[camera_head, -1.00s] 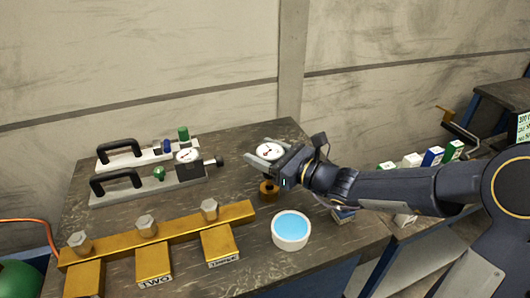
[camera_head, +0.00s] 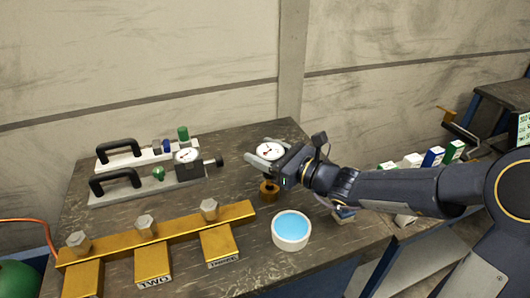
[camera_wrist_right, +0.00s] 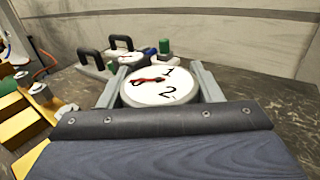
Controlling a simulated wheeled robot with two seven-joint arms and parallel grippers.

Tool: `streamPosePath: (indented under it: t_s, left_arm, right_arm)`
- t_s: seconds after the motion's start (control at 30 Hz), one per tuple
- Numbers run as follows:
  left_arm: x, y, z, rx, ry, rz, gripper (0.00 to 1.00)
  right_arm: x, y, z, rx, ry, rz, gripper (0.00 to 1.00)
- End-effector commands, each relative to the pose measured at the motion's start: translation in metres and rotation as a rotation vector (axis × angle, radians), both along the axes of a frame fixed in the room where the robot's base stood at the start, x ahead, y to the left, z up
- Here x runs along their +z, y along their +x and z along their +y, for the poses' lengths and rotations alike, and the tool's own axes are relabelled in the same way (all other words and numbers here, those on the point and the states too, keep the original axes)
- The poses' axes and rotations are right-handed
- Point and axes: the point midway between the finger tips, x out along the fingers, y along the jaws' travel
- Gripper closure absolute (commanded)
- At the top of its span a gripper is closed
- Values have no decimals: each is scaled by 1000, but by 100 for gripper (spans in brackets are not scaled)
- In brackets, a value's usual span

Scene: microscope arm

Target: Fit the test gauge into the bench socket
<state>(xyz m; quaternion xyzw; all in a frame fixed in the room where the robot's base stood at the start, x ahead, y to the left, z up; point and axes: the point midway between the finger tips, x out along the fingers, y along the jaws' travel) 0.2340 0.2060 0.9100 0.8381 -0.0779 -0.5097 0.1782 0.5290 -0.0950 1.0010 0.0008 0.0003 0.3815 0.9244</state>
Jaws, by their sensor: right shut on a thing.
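The test gauge (camera_head: 270,150) is a round white dial with a red needle. My right gripper (camera_head: 264,157) is shut on it and holds it face up over the bench. A brass socket (camera_head: 268,190) stands on the bench just below the gripper. The gauge's underside and any stem are hidden by the gripper, so I cannot tell whether it touches the socket. My left gripper is not in view.
A white bowl of blue liquid (camera_head: 291,230) stands in front of the socket. A brass manifold (camera_head: 180,232) with several hex bolts lies front left. Two black-handled units (camera_head: 150,188), one with another dial, stand at the back left. Small boxes (camera_head: 432,157) are at the right.

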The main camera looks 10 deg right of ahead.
Motion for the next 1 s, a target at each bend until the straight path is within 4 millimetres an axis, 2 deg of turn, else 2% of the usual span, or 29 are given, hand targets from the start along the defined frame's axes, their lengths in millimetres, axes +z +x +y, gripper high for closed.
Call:
streamPosePath:
  t_s: [0.37,1.0]
  left_arm:
    - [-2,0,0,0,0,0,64]
    - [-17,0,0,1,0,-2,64]
  right_arm:
    - [-1,0,0,0,0,-1,68]
    - [-17,0,0,0,0,-1,68]
